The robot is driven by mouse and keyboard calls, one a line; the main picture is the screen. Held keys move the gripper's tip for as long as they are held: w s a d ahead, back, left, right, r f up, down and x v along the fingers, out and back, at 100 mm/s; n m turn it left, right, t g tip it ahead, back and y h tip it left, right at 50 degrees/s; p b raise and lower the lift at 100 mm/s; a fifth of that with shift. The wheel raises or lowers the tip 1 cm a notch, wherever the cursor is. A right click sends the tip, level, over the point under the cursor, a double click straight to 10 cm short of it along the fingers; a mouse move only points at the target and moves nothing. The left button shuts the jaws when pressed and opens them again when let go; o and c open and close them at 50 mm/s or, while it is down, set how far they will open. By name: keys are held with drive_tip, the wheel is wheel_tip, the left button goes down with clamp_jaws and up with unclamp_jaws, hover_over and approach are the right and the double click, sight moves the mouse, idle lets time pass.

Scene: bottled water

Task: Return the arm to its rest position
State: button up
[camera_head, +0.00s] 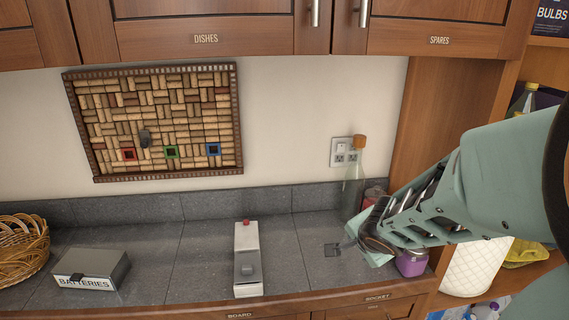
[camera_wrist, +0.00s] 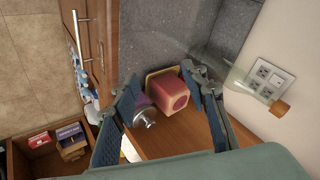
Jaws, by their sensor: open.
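My gripper (camera_head: 362,246) reaches in from the right over the right end of the counter, its fingers pointing left and down. In the wrist view my gripper (camera_wrist: 160,115) shows two separated fingers with nothing held between them. Beyond and below the fingers are a purple jar with a metal lid (camera_wrist: 141,114) and a reddish box-like container (camera_wrist: 169,94). A clear bottle with a cork-coloured cap (camera_head: 354,182) stands upright by the wall, close behind my gripper. My arm covers part of the counter's right end.
The purple jar (camera_head: 411,263) is just below my arm. A white-and-grey box with a red button (camera_head: 248,262), a batteries box (camera_head: 91,271) and a basket (camera_head: 22,249) sit further left. Wall cabinets (camera_head: 205,25) hang above. Shelves (camera_head: 535,75) stand at right.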

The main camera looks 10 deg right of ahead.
drive_tip(key=s+a+r+n+g+y, duration=0.1)
drive_tip(key=s+a+r+n, duration=0.4)
drive_tip(key=s, duration=0.4)
drive_tip(key=s+a+r+n+g+y, duration=0.1)
drive_tip(key=s+a+r+n, duration=0.4)
drive_tip(key=s+n, duration=0.3)
drive_tip(key=shift+s+a+n, duration=0.3)
drive_tip(key=shift+s+a, duration=0.05)
drive_tip(key=shift+a, duration=0.45)
drive_tip(key=shift+c, duration=0.3)
idle(0.6)
